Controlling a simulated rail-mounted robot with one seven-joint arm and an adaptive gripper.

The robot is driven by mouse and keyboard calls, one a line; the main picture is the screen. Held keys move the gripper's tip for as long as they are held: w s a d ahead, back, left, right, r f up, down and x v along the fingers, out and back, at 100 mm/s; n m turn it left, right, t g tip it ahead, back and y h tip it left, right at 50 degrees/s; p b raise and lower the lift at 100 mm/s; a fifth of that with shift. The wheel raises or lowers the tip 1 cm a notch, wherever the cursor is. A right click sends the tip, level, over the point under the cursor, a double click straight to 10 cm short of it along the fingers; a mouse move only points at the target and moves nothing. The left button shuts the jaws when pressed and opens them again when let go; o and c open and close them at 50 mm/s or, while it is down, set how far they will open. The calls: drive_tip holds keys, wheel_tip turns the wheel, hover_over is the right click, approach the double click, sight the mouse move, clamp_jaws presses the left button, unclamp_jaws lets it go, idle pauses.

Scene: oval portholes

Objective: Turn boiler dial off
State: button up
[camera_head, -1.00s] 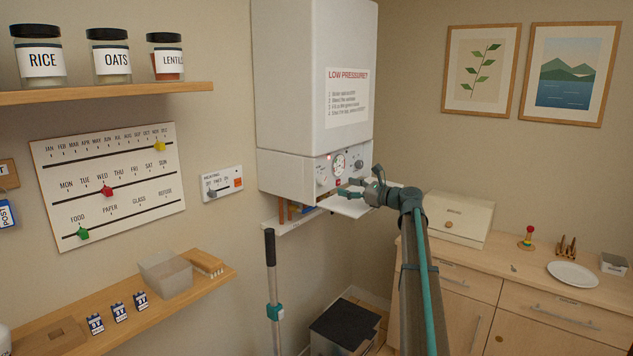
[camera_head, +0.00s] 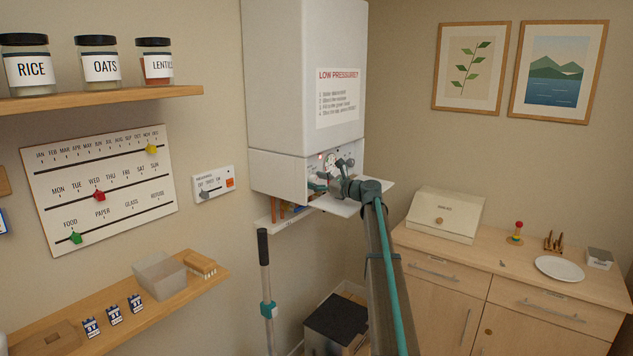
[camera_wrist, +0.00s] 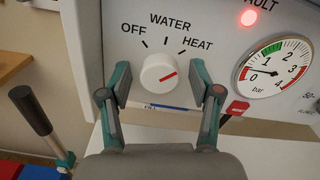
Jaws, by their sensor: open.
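The boiler dial (camera_wrist: 158,74) is a round white knob with a red pointer line, on the white boiler panel. OFF, WATER and HEAT are printed above it from left to right. The red line points right and slightly up, on the HEAT side. My gripper (camera_wrist: 159,69) is open, one finger left and one right of the dial, with a visible gap on each side. Whether the tips reach the knob's depth I cannot tell. In the head view my gripper (camera_head: 330,179) is at the front of the boiler (camera_head: 305,75) and hides the dial.
A white flap (camera_head: 338,207) sticks out below the panel. A pole with a black handle (camera_head: 264,247) stands to the lower left.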

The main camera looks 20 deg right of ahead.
drive_tip(key=c, duration=1.1)
drive_tip(key=shift+c, duration=0.2)
